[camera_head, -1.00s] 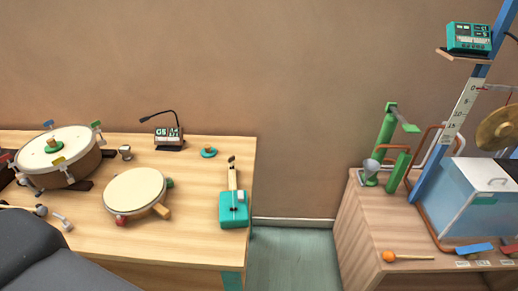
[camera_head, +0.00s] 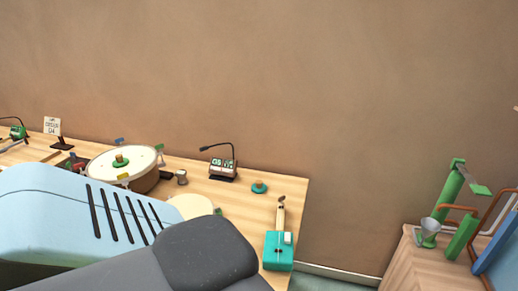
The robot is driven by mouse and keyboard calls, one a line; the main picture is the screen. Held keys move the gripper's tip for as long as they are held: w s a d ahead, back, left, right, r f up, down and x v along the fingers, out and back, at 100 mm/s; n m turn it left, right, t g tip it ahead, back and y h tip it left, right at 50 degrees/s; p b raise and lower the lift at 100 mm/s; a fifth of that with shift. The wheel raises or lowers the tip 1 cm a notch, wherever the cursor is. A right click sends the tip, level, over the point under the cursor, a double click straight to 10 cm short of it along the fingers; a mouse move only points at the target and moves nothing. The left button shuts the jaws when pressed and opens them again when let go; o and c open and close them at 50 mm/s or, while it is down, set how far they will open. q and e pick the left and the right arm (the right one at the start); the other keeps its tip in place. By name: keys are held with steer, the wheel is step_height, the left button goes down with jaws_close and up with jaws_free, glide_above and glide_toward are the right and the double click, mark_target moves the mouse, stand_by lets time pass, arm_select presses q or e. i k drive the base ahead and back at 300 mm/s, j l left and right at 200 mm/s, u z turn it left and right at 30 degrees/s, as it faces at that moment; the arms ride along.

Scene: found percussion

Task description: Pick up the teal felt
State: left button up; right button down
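A small round teal felt (camera_head: 259,188) with a brownish knob on top lies on the wooden table (camera_head: 290,186), near its back right part. It is right of the small grey device with a thin bent microphone and left of the teal box with a neck. A similar green disc with a knob (camera_head: 120,161) sits on top of the large drum. My light blue and dark grey arm links cover the lower left of the view. Neither gripper shows, so I cannot see what they hold.
The device with the bent microphone (camera_head: 223,170), the large drum (camera_head: 139,176) and the teal box (camera_head: 279,252) stand near the felt. A second drum (camera_head: 190,206) is mostly hidden by my arm. A gap separates this table from the right bench (camera_head: 425,268).

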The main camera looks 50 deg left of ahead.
mark_target(258, 188)
steer(key=k+j, duration=0.2)
steer(key=j, duration=0.2)
steer(key=k+j, duration=0.15)
steer(key=j, duration=0.25)
steer(key=k+j, duration=0.2)
steer(key=j, duration=0.2)
steer(key=k+j, duration=0.2)
steer(key=j, duration=0.2)
